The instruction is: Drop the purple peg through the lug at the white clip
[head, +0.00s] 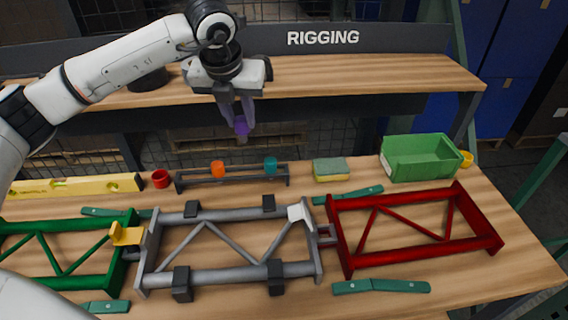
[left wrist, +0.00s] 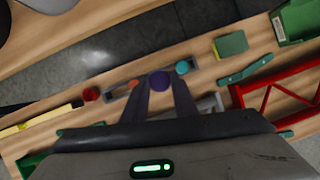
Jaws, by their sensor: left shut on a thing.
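My left gripper (head: 238,118) is shut on the purple peg (head: 241,127) and holds it in the air above and behind the peg rack. In the left wrist view the purple peg (left wrist: 159,79) sits between the two fingertips. The white clip (head: 299,213) is on the right end of the grey frame (head: 205,276). The lug (head: 326,233) shows beside it, where the grey frame meets the red frame (head: 340,240); its hole is too small to make out. The peg is well apart from the lug. My right gripper is not in view.
The rack (head: 232,180) holds an orange peg (head: 217,168) and a teal peg (head: 270,164). A yellow clip (head: 127,235) sits between the green frame (head: 70,282) and the grey one. A sponge (head: 330,169) and green bin (head: 420,157) stand at the back right.

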